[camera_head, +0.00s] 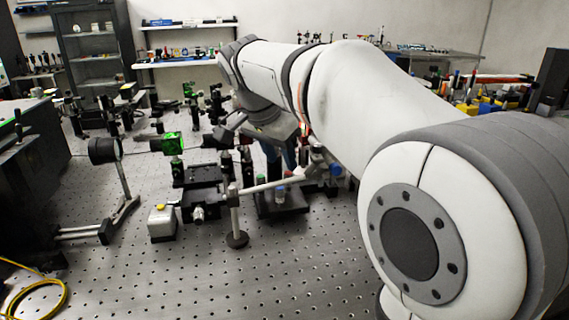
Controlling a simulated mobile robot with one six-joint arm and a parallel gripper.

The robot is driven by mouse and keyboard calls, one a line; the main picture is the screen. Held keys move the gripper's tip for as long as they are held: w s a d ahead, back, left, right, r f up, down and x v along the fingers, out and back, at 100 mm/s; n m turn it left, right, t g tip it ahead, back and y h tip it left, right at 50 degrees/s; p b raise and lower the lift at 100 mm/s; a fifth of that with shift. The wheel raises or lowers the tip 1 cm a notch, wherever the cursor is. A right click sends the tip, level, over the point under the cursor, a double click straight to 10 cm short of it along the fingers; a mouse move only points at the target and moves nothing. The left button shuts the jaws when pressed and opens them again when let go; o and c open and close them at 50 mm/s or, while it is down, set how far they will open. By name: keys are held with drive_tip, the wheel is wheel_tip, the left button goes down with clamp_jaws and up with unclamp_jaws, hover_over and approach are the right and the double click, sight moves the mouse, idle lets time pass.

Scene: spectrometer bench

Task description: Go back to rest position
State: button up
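My white and grey arm reaches from the right foreground back over the optical bench (290,275). Its far end, with my gripper (232,128), is above the mounts near the middle of the bench. The gripper is small, dark and partly merged with the optics behind it. I cannot make out whether its fingers are open or shut, or whether anything is between them.
Below the arm's far end stand a black stage (198,175), a post with a horizontal rod (268,184) and a green-lit optic (172,143). A round dark mount (104,150) stands left. A yellow cable (40,290) lies front left. The front middle is clear.

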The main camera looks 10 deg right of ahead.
drive_tip(key=v, duration=0.2)
drive_tip(key=shift+a+r, duration=0.1)
drive_tip(key=shift+r, duration=0.2)
